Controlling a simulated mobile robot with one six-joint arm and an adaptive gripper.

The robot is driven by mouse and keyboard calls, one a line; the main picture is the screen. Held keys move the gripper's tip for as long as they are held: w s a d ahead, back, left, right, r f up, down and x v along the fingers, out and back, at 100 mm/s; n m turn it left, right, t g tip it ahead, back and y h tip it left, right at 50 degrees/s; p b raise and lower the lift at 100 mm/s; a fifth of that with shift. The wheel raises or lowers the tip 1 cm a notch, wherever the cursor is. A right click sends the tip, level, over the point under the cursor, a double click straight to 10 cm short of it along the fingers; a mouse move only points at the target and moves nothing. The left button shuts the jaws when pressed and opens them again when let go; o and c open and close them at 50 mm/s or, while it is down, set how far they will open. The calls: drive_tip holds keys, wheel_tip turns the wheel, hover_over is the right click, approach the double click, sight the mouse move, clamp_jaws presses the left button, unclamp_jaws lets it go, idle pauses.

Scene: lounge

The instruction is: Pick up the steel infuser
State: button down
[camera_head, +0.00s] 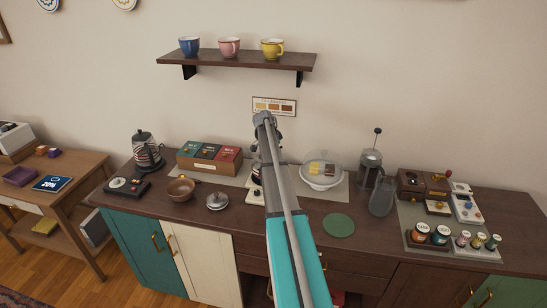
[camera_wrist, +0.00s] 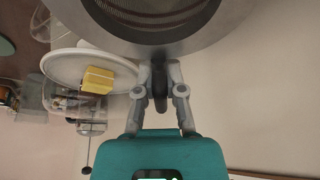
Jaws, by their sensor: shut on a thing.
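The steel infuser (camera_wrist: 225,32) fills the top of the wrist view, a wide grey metal rim with fine mesh inside. Its short dark handle (camera_wrist: 159,88) points down between the two fingers. My gripper (camera_wrist: 160,72) is shut on that handle, and the rim lies just beyond the fingertips. Only the near part of the infuser shows there. In the head view my arm reaches up over the middle of the counter and hides most of the gripper and infuser.
A domed cake stand (camera_head: 321,184) with yellow pieces stands just right of my arm. A French press (camera_head: 369,165) and a glass pitcher (camera_head: 381,198) are further right. A tea box (camera_head: 210,160) is left. The wall shelf (camera_head: 236,60) holds cups above.

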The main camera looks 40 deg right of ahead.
drive_tip(key=shift+r, duration=0.15)
wheel_tip(320, 180, up, 10)
drive_tip(key=p, duration=1)
drive_tip(key=shift+f, duration=0.2)
wheel_tip(320, 180, up, 7)
drive_tip(key=p, duration=0.7)
idle(3.6)
drive_tip(key=shift+w+d+r+p, duration=0.1)
drive_tip(key=shift+w+r+p, duration=0.1)
drive_tip(key=shift+p, duration=0.1)
